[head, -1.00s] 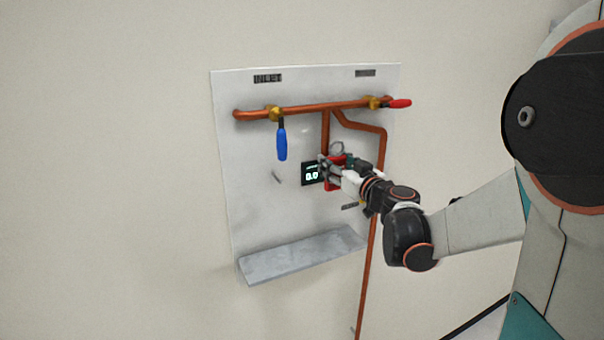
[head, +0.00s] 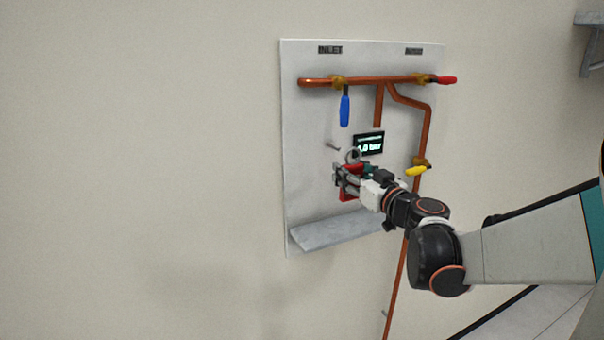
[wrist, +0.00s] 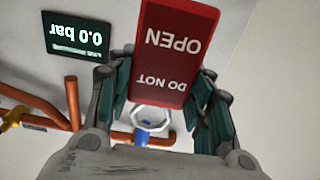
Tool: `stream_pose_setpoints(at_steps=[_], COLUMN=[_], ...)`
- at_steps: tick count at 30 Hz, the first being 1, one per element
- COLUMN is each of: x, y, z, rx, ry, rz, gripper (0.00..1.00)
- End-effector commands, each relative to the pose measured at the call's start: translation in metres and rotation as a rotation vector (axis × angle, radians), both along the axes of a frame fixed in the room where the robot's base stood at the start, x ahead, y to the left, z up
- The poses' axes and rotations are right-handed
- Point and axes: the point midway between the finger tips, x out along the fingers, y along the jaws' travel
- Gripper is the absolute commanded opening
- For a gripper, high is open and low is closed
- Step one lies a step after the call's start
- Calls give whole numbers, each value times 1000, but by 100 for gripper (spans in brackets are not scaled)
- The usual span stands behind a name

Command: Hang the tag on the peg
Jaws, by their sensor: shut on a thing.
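The red tag (head: 349,188), lettered "DO NOT OPEN", has a pale ring (head: 353,155) at its top. My gripper (head: 345,177) is shut on the tag in front of the panel. The peg (head: 332,146) is a short grey pin on the panel. In the head view the ring shows just right of and slightly below the peg, apart from it; its depth from the panel is unclear. In the wrist view the tag (wrist: 173,55) appears upside down between the fingers (wrist: 163,88), and the ring (wrist: 150,119) is clear of them. I cannot make out the peg there.
The panel (head: 300,190) carries copper pipes (head: 365,81), a blue handle (head: 345,111), a red handle (head: 446,80) and a yellow handle (head: 416,171). A dark pressure display (head: 368,143) is right of the peg. A grey ledge (head: 325,234) juts out below my gripper.

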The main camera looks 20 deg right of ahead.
Motion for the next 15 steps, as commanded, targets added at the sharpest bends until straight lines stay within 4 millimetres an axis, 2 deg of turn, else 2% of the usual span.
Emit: stream_pose_setpoints(at_steps=[15], x=[29], y=[1], z=[-3], rx=[0], ry=[0], rz=[1], gripper=[23])
